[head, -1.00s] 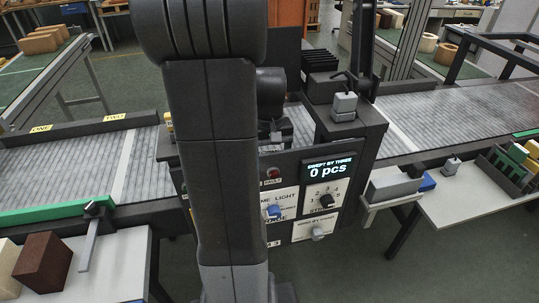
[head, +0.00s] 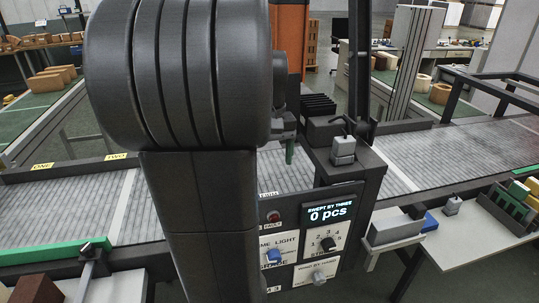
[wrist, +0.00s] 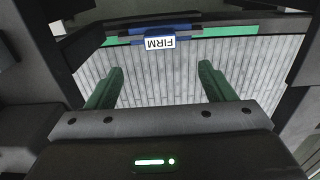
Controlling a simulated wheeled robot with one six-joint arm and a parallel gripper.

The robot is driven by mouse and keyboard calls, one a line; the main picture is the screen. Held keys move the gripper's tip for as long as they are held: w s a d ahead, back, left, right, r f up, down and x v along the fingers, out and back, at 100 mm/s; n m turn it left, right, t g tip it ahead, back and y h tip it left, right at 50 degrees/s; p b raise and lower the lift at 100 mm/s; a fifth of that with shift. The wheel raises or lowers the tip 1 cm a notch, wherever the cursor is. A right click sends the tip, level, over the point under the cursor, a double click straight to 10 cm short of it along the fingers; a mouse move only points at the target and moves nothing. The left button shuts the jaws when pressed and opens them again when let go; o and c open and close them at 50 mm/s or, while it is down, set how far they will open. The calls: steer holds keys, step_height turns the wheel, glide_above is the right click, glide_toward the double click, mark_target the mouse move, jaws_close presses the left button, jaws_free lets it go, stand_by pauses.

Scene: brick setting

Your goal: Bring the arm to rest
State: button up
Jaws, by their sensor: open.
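My arm stands upright across the left middle of the head view, its thick dark joint close to the camera. My gripper (wrist: 161,68) shows in the wrist view with two green fingers spread wide apart and nothing between them. They are over the grey slatted conveyor (wrist: 185,90). A blue piece with a white "FIRM" label (wrist: 160,43) is beyond the fingertips, upside down in the picture. In the head view only a green finger shows beside the arm; the arm hides much of the rest.
The control panel (head: 313,240) has a display reading "0 pcs" (head: 328,214), a blue knob and a black dial. A white side table (head: 475,235) holds a green-and-black rack at right.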

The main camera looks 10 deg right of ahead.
steer(key=shift+r, duration=0.2)
step_height(320, 180, down, 14)
steer(key=shift+r, duration=0.4)
stand_by(0.4)
